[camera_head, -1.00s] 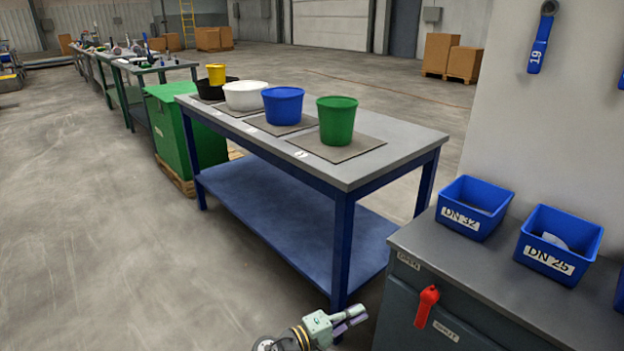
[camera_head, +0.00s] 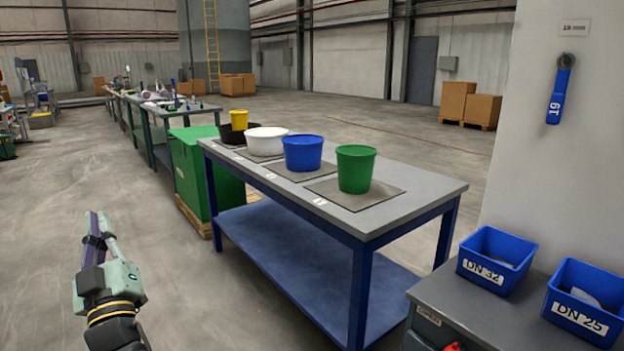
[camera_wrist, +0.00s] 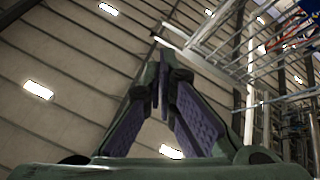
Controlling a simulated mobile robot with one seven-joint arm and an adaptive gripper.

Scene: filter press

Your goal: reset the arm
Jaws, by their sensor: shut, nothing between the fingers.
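My gripper (camera_head: 95,225) is at the lower left in the head view, pointing up over open floor, left of the blue-framed table. Its fingers are closed together and hold nothing. In the wrist view my gripper (camera_wrist: 162,80) shows its two purple-padded fingers meeting at the tips, with the ceiling and lamps behind them.
A blue-framed table (camera_head: 425,194) carries green, blue, white, black and yellow containers. A green box (camera_head: 200,165) stands behind it. A grey cabinet (camera_head: 450,302) with blue bins (camera_head: 495,258) is at the lower right. The floor (camera_head: 60,190) around my gripper is clear.

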